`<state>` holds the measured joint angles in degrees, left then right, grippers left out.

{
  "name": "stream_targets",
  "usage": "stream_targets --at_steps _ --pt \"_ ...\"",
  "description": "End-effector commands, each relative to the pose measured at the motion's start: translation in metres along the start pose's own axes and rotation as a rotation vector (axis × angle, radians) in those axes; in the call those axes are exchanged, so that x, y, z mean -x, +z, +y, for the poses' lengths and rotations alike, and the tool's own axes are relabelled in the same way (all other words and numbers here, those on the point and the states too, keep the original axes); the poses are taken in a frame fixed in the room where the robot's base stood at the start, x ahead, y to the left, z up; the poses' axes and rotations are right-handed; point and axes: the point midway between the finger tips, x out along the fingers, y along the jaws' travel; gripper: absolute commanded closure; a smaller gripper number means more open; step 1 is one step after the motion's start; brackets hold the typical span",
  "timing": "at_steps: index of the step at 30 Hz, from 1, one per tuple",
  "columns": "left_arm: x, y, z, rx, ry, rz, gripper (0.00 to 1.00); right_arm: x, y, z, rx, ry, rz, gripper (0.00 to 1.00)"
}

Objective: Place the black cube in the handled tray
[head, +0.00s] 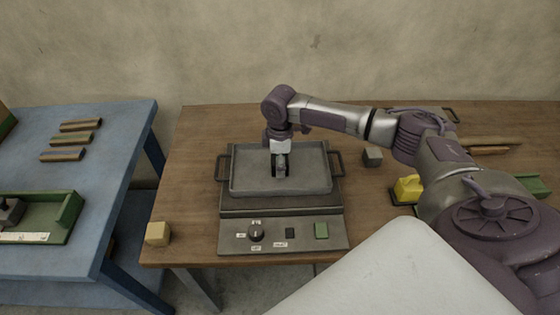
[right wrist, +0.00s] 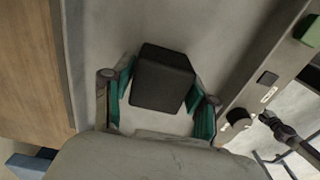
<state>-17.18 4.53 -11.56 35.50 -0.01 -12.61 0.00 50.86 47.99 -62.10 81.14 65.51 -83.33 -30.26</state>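The handled tray (head: 318,187) is a grey, shallow tray with a handle on each side, on a grey device on the wooden table. My right gripper (head: 280,170) points down over the middle of the tray. In the right wrist view the black cube (right wrist: 163,80) is between the green-padded fingers of my right gripper (right wrist: 162,85). The pads appear to touch its two sides, with the tray's grey floor behind. I cannot tell whether the cube touches the floor. My left gripper is not in view.
The device's front panel has a knob (head: 256,232) and a green button (head: 321,230). A tan cube (head: 158,234) sits at the table's front left. A grey cube (head: 372,156) and a yellow object (head: 408,188) are right of the tray. A blue table (head: 110,180) stands left.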

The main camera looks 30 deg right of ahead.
Motion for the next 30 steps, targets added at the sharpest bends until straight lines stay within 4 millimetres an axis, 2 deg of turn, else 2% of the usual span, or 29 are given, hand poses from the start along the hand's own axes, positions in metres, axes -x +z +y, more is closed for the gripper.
stream_targets --at_steps 1,2,14,17,24,30 --pt "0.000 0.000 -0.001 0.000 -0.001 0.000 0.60 0.000 0.000 0.000 0.000 0.000 0.000 0.29" --pt "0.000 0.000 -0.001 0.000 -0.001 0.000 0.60 0.000 0.000 0.000 0.000 0.000 0.000 0.24" --pt "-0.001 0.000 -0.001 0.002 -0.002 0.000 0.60 0.006 0.000 0.000 0.000 0.001 0.001 0.24" --pt "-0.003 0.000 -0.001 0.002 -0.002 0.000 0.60 0.019 0.000 0.001 0.000 0.003 0.002 0.24" --pt "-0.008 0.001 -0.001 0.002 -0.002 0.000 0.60 0.071 0.000 0.001 0.000 0.004 0.003 0.24" --pt "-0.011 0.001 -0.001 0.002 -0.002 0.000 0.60 0.107 -0.001 0.001 0.001 0.002 0.003 0.24"
